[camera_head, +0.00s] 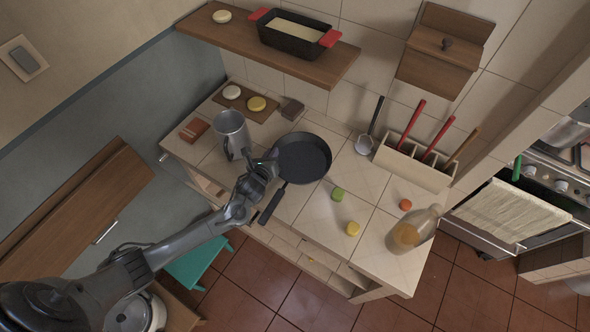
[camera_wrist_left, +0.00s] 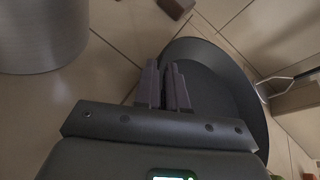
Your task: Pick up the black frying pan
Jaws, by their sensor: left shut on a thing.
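The black frying pan (camera_head: 307,160) sits at the middle of the tiled counter, its handle (camera_head: 271,205) pointing toward the counter's front edge. My left gripper (camera_head: 270,157) is at the pan's left rim, shut on it. In the left wrist view the two fingers (camera_wrist_left: 167,86) are close together at the edge of the frying pan (camera_wrist_left: 225,85). The exact grip on the rim is partly hidden. The pan looks flat, and I cannot tell whether it is off the counter. My right gripper is not in view.
A metal mug (camera_head: 231,131) stands left of my gripper; it also shows in the left wrist view (camera_wrist_left: 40,35). A shelf (camera_head: 270,45) hangs above the counter's back.

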